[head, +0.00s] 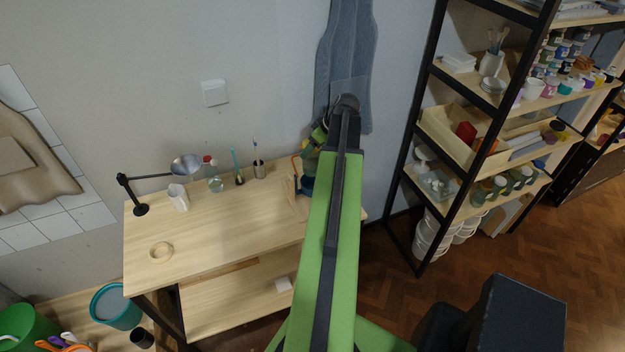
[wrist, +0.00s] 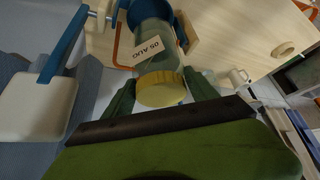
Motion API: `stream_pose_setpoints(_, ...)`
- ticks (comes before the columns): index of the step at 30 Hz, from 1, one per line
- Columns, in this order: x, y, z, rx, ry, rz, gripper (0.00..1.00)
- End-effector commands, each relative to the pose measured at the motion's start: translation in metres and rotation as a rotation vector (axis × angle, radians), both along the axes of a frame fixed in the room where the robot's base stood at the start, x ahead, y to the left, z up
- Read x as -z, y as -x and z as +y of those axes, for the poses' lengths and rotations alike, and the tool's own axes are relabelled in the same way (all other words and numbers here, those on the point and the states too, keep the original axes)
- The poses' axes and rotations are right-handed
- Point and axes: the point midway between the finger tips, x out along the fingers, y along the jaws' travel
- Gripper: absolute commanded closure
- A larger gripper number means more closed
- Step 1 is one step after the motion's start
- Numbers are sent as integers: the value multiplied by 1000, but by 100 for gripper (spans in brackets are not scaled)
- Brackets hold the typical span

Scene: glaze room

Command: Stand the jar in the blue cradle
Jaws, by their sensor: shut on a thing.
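The jar (wrist: 158,62) is a clear greenish cylinder with a yellow lid (wrist: 161,88) and a paper tag reading "05 AUG". My gripper (wrist: 160,82) is shut on it near the lid, one green finger on each side. The blue cradle (wrist: 180,22) shows past the jar's far end in the wrist view, with wood beside it. The jar's far end overlaps the cradle; I cannot tell whether it is seated. In the head view the blue cradle (head: 307,186) is at the workbench's right end, partly behind my arm, and my arm largely hides the jar.
An orange frame (head: 296,172) stands by the cradle. The workbench (head: 215,232) also bears a lamp (head: 186,165), a white jug (head: 178,197), a bottle (head: 215,184), brush holders and a wooden ring (head: 161,252). Its middle is clear. A loaded shelf (head: 490,105) stands to the right.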

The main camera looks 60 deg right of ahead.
Motion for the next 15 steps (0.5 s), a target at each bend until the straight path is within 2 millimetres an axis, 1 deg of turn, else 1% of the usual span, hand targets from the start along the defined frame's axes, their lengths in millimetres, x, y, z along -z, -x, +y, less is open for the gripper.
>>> stream_pose_setpoints(1,25,1,-1,1,0,-1,100)
stream_pose_setpoints(4,46,1,-1,2,0,-1,100)
stream_pose_setpoints(7,55,2,-2,4,0,-1,100)
stream_pose_setpoints(12,54,2,-2,4,0,-1,100)
stream_pose_setpoints(14,59,2,-2,4,0,-1,100)
stream_pose_setpoints(15,65,2,-2,4,0,-1,100)
